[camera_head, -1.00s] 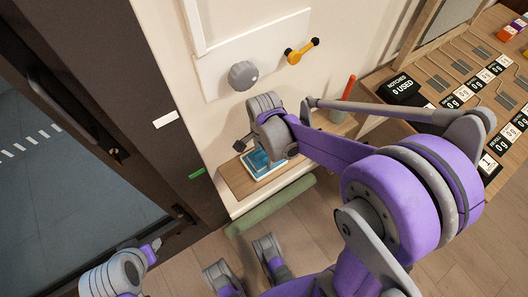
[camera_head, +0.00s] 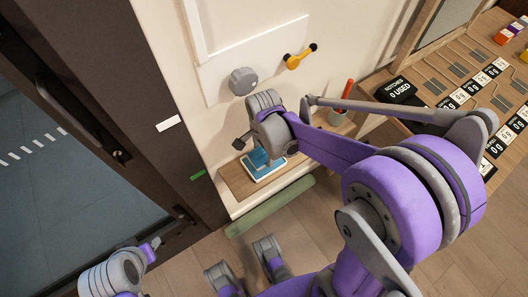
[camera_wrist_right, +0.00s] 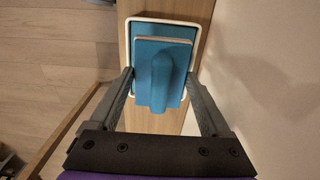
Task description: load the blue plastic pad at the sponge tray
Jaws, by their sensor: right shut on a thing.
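The blue plastic pad (camera_wrist_right: 178,58), with a raised blue grip (camera_wrist_right: 161,85) on top, is between the fingers of my right gripper (camera_wrist_right: 160,82). The gripper is shut on it. The pad is over the white-rimmed sponge tray (camera_wrist_right: 197,35), with a blue surface showing inside the rim beyond it. I cannot tell whether the pad touches the tray. In the head view, the pad (camera_head: 258,158) shows below my right wrist, above the tray (camera_head: 268,177). Part of my left gripper (camera_head: 151,247) shows at lower left, empty as far as seen; its opening is unclear.
The tray stands on a narrow wooden shelf (camera_head: 236,184) against the wall. A grey knob (camera_head: 243,81) and a yellow handle (camera_head: 300,58) are on the wall above. A cup with a red-handled tool (camera_head: 346,90) stands to the right. A green roll (camera_head: 272,207) runs along the shelf front.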

